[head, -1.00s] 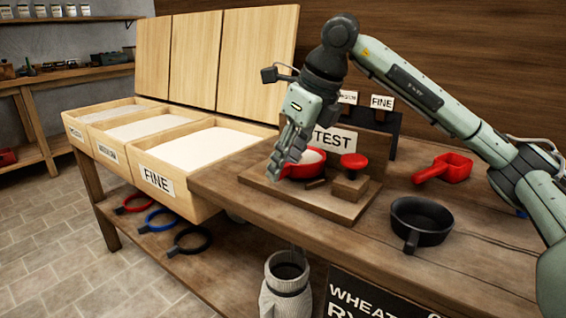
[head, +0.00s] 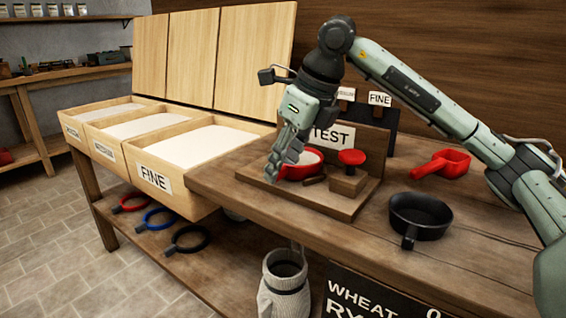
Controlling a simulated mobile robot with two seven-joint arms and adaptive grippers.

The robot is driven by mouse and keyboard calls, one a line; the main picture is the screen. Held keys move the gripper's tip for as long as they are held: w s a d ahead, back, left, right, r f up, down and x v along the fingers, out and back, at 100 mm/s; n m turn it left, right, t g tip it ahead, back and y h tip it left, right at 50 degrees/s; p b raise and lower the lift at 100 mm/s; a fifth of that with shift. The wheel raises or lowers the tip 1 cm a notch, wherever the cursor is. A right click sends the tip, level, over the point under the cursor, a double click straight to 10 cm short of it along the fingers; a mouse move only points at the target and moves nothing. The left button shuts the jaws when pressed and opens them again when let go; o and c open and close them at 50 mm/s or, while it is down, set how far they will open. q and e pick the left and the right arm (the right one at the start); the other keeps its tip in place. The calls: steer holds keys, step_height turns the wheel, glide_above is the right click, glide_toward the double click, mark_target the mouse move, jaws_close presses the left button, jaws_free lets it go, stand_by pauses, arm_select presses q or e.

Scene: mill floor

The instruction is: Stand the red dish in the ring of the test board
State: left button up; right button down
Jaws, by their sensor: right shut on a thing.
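The red dish (head: 299,172) holds a pale powder and is at the left part of the wooden test board (head: 329,206), in front of its TEST sign. My right gripper (head: 277,170) is shut on the left side of the red dish and partly covers it. The dish looks level and low over the board; I cannot tell whether it touches it. The ring is not visible, perhaps hidden by the dish and fingers. My left gripper is not in view.
A red round-topped piece (head: 351,157) stands on a wooden block (head: 348,183) right of the dish. A black pan (head: 420,217) and a red scoop (head: 443,165) lie further right. Open bins of pale powder (head: 205,146) stand left. A grey container (head: 284,288) stands below the table edge.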

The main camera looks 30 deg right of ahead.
steer(key=c, duration=0.9)
jaws_free()
steer(key=v, duration=1.2)
